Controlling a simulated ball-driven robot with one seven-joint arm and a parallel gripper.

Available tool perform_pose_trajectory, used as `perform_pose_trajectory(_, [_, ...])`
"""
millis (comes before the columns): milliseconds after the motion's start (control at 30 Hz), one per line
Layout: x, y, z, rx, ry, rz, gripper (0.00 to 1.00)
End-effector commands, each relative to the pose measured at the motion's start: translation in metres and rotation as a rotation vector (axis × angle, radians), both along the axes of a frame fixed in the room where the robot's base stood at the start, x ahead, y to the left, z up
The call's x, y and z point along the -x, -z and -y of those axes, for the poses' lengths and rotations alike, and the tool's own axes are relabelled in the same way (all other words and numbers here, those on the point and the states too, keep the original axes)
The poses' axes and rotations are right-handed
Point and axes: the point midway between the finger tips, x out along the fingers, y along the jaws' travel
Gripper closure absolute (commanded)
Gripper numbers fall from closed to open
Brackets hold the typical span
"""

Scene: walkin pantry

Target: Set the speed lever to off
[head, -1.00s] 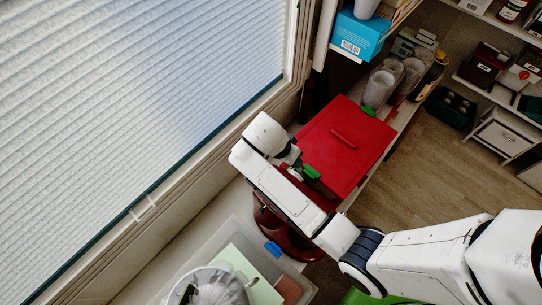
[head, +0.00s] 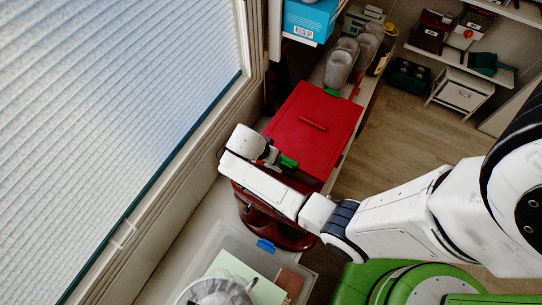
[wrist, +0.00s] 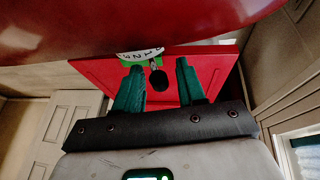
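The dark red stand mixer (head: 277,230) stands on the counter, partly covered by my arm in the head view. In the wrist view its glossy red body (wrist: 150,22) fills the top. Under it is a dial plate (wrist: 140,55) with white and green parts and digits. The speed lever (wrist: 158,79), with a dark rounded knob, sticks out below the plate. My gripper (wrist: 159,69) is open, its two green fingers on either side of the knob with gaps showing. In the head view a green finger (head: 288,162) shows beside the mixer; the lever is hidden there.
A red lidded box (head: 318,130) lies just beyond the mixer, close to my gripper. A clear bin (head: 215,250) stands nearer on the counter. Glass jars (head: 340,65) stand beyond the box. A window wall borders the left; open floor lies right.

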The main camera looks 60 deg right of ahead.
Motion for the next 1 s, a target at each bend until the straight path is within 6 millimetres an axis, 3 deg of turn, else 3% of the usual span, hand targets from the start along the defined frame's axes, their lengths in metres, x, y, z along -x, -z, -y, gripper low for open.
perform_pose_trajectory(267, [0.0001,0.0012,0.0006,0.000,0.000,0.000,0.60])
perform_pose_trajectory(700, [0.0003,0.0010,0.0005,0.000,0.000,0.000,1.00])
perform_pose_trajectory(1000, [-0.0039,0.0036,0.0017,0.004,-0.001,-0.042,1.00])
